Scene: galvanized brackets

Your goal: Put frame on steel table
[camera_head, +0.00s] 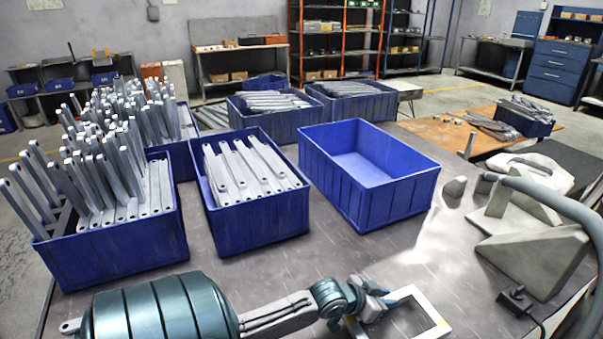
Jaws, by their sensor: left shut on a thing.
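The frame (429,306) is a pale, flat, square-cornered piece with an open middle, at the bottom of the head view. My left gripper (376,304) comes in from the left and is shut on the frame's left side. The gripper covers part of the frame, and its lower edge is cut off by the picture. The steel table (262,268) is the dark grey top below it. I cannot tell whether the frame touches the tabletop or is held just above it. My right gripper is not in view.
A blue bin of upright grey bars (115,248) and a blue bin of flat bars (262,224) stand at left. An empty blue bin (395,200) stands in the middle. A grey wedge-shaped fixture (535,250) and a dark plug (515,299) lie at right. Bare tabletop lies between.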

